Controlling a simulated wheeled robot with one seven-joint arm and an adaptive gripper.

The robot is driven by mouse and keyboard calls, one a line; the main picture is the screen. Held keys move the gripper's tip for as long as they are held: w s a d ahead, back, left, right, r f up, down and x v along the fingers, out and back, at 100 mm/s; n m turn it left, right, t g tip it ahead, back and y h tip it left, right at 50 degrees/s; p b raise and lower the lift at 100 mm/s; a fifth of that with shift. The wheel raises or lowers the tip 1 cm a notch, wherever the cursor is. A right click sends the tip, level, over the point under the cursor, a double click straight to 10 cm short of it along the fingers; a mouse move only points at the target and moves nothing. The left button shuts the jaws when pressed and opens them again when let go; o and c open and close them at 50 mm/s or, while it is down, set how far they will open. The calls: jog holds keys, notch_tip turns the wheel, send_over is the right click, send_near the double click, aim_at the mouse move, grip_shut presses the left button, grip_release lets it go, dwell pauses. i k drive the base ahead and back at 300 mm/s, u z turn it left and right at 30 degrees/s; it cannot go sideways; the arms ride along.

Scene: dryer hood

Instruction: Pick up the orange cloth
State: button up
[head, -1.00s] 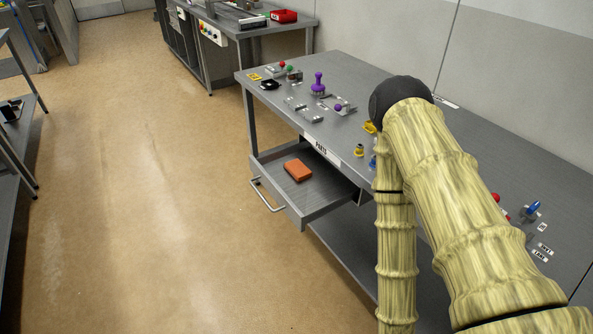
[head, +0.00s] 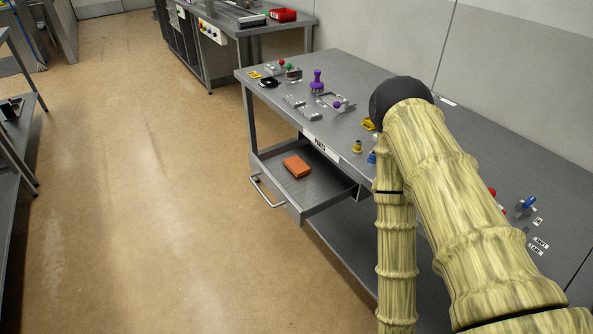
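The orange cloth (head: 297,166) is a small folded block. It lies inside the open grey drawer (head: 325,190) under the worktable, towards the drawer's far left part. My arm, in a pale ribbed cover, fills the right side of the head view. My gripper does not show in this view, so its state and its place relative to the cloth are hidden.
The drawer's handle (head: 268,194) sticks out over the floor. The grey worktable (head: 370,75) bears a purple knobbed part (head: 317,82), yellow parts (head: 357,146) and several small metal pieces. A red bin (head: 283,15) stands on a farther bench. The floor (head: 150,200) at left is clear.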

aim_at(295, 164)
jog(key=z, duration=0.55)
jog(key=k, duration=1.25)
jog(key=u, duration=0.15)
jog(key=i, duration=0.55)
jog(key=u, duration=1)
jog(key=i, duration=1.85)
jog(key=z, duration=0.95)
